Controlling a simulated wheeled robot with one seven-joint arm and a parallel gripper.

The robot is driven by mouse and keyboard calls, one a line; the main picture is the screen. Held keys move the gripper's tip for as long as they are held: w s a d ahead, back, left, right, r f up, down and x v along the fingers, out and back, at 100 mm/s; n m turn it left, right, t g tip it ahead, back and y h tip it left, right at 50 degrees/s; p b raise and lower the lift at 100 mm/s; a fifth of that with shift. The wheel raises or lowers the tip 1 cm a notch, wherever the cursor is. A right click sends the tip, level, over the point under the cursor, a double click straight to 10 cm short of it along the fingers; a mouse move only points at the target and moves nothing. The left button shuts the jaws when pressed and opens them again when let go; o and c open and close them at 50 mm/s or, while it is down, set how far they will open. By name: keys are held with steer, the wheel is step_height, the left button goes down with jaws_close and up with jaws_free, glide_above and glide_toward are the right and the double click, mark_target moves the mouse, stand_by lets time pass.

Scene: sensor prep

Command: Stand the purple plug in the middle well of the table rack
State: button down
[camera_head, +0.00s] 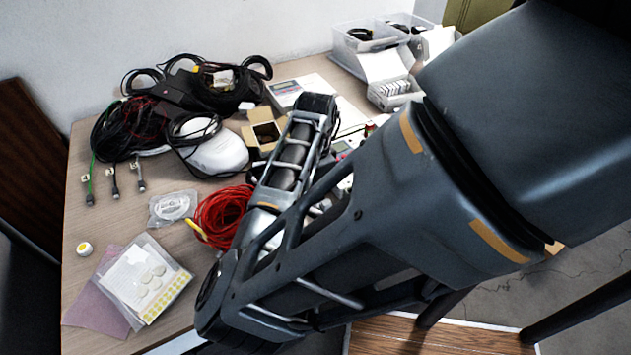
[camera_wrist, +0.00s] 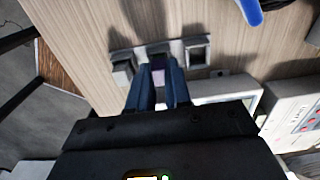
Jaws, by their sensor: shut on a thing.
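In the wrist view my gripper (camera_wrist: 158,70) is shut on the purple plug (camera_wrist: 158,78), of which only a small part shows between the fingers. The grey table rack (camera_wrist: 176,48) lies just beyond the fingertips, with a square well at its left end, a middle well and a square well (camera_wrist: 198,54) at its right end. The plug and fingertips are in line with the middle well. The fingers hide the plug's lower end, so I cannot tell whether it is inside the well or above it. In the head view my arm hides the rack, plug and gripper.
Beside the rack are a white device with a screen (camera_wrist: 232,98) and a white box with red buttons (camera_wrist: 298,115). A blue object (camera_wrist: 250,10) lies beyond. In the head view, red cable (camera_head: 222,215), black cables (camera_head: 125,128) and an open carton (camera_head: 265,133) crowd the table.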

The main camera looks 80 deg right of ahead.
steer(key=c, duration=0.8)
jaws_free()
steer(key=shift+r, duration=0.1)
steer(key=shift+r+p, duration=2.2)
steer(key=shift+r, duration=1.25)
